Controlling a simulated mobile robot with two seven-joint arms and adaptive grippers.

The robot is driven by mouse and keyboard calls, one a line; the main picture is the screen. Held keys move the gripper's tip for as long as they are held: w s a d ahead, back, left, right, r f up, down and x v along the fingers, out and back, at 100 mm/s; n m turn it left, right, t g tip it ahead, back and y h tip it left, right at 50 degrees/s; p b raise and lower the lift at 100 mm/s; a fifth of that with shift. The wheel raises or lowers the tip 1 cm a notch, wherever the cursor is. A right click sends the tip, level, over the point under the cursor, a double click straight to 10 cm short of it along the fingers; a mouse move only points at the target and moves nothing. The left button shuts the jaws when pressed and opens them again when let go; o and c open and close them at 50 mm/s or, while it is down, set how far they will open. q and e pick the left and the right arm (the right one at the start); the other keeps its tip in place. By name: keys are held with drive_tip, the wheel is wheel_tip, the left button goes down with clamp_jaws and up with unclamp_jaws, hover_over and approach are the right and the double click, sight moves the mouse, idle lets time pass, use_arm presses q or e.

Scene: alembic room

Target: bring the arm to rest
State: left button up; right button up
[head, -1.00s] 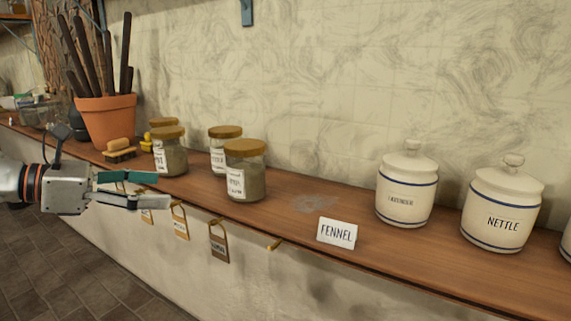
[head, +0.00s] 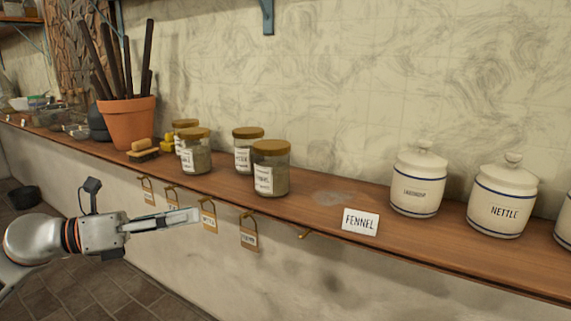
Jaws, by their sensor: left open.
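My left gripper (head: 196,216) comes in from the left, in front of the shelf and below its front edge. Its fingers point right and are seen edge-on; they are open with nothing between them. The fingertips overlap a hanging tag (head: 208,213) in the picture; I cannot tell whether they touch it. My right gripper is not in view.
A wooden shelf (head: 330,222) runs along the wall, holding several cork-lidded glass jars (head: 271,176), a FENNEL card (head: 360,222), white jars marked LAVENDER (head: 417,184) and NETTLE (head: 503,205), a brush (head: 143,153) and a terracotta pot (head: 130,123). Tags hang from its edge.

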use_arm(q)
drive_tip(key=s+f+n+t+y+p, duration=0.25)
drive_tip(key=f+n+t+y, duration=0.2)
drive_tip(key=f+n, duration=0.7)
drive_tip(key=s+f+n+t+y+p, duration=0.25)
drive_tip(key=f+n+t, duration=0.25)
drive_tip(key=f+n, duration=0.7)
drive_tip(key=s+a+f+n+g+y+p, duration=0.1)
drive_tip(key=s+f+n+g+y, duration=0.5)
drive_tip(key=s+f+n, duration=1)
drive_tip(key=s+f+p, duration=0.1)
drive_tip(key=s+f, duration=0.3)
drive_tip(key=s, duration=0.2)
drive_tip(key=shift+s+g, duration=0.3)
drive_tip(key=shift+g, duration=0.05)
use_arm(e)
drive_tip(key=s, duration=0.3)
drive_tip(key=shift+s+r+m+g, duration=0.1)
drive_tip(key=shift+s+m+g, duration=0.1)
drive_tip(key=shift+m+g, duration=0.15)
